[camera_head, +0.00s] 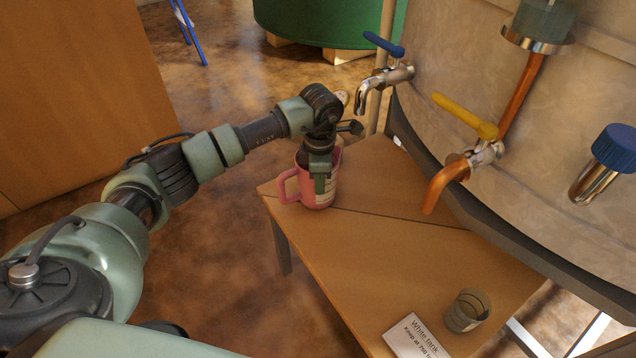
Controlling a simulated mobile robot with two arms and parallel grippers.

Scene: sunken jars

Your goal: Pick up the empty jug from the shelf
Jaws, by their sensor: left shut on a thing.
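A pink jug (289,190) with its handle to the left stands upright near the far left corner of the wooden shelf (400,245). My left gripper (320,185) comes down on the jug from above and is shut on its rim or wall. The gripper covers part of the jug's opening, so I cannot see what is inside. I cannot tell whether the jug's base touches the shelf. My right gripper is not in view.
A pale tank with a blue-handled tap (385,75) and a yellow-handled tap (468,150) overhangs the shelf at the right. A small striped cup (467,310) and a white label card (412,337) are at the shelf's near end. The shelf's middle is clear.

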